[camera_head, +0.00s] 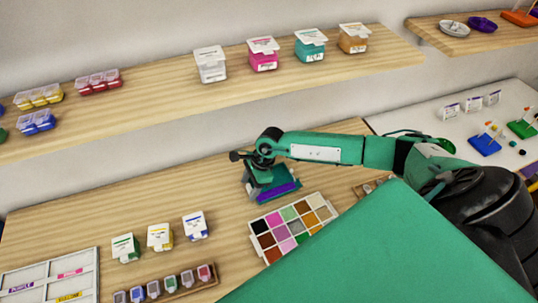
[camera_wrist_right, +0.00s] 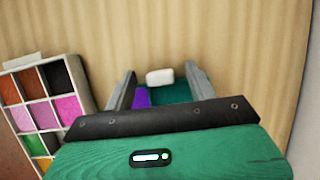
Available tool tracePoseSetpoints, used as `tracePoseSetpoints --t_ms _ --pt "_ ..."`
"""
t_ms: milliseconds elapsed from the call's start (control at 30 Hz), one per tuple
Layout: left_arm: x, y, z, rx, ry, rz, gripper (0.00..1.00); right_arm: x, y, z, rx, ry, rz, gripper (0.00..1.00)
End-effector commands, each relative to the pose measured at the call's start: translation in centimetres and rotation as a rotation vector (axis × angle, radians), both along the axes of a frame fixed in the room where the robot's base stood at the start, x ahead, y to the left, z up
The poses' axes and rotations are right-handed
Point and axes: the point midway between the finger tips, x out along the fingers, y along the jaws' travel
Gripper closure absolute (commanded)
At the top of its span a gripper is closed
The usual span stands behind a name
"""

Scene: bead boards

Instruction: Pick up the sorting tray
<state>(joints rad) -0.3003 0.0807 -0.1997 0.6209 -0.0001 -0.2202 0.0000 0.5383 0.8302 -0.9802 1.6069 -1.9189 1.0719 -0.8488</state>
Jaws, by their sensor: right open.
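A small teal tray (camera_head: 252,189) with a purple strip (camera_head: 277,191) lies on the wooden table, partly hidden under my right gripper (camera_head: 262,178). In the right wrist view, the teal tray (camera_wrist_right: 178,93) shows between and beyond the two fingers of my right gripper (camera_wrist_right: 162,85), with its purple part (camera_wrist_right: 141,97) near the left finger. A white block (camera_wrist_right: 159,77) shows at its far side. My right gripper is open, above the tray; I cannot tell whether the fingers touch it. My left gripper is not in view.
A white-framed grid box (camera_head: 258,244) with coloured compartments stands close by the tray; it also shows in the wrist view (camera_wrist_right: 85,88). Several small lidded boxes (camera_head: 160,238) and a rack of jars (camera_head: 180,284) stand left. A shelf (camera_head: 150,104) runs above.

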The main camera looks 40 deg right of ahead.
Motion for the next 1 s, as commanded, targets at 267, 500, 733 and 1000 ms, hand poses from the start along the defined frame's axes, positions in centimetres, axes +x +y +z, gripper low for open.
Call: tracePoseSetpoints --t_ms 267,500,733,1000 --pt "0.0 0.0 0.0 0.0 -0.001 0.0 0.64 0.0 0.0 0.0 0.0 0.0 0.0 0.91" --pt "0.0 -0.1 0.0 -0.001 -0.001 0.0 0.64 0.0 0.0 0.1 0.0 0.0 0.0 1.0" --pt "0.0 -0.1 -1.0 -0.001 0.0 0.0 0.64 0.1 -0.1 1.5 0.0 -0.004 0.001 1.0" --pt "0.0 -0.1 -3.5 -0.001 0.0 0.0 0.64 0.1 -0.1 6.7 -0.001 -0.005 0.002 1.0"
